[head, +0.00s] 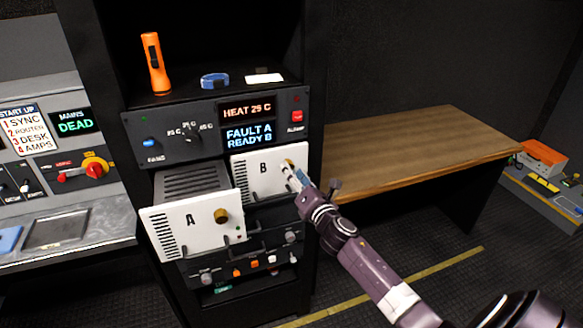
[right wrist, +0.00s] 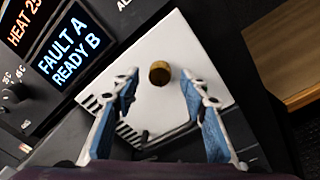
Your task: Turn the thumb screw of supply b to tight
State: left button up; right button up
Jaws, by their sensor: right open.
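Supply B (head: 262,172) is a white-faced module in the rack, to the right of supply A (head: 190,226), whose body sticks out of the rack. The brass thumb screw of supply B (right wrist: 160,73) shows in the right wrist view near the top of the white face, and partly in the head view (head: 289,163). My right gripper (right wrist: 160,92) is open, its blue-padded fingers apart on either side of the screw's line. No contact with the screw shows. Supply A has its own brass screw (head: 221,215). My left gripper is not in view.
Above the supplies is a panel whose display (head: 249,134) reads FAULT A, READY B. An orange flashlight (head: 155,64) stands on the shelf above. A wooden bench (head: 430,150) is at the right. A black-fronted unit (head: 245,262) sits below the supplies.

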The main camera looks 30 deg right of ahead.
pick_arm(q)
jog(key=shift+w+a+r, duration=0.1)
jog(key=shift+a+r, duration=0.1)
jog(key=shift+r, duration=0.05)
pick_arm(e)
jog(key=shift+w+d, duration=0.2)
jog(key=shift+w, duration=0.75)
grip_shut()
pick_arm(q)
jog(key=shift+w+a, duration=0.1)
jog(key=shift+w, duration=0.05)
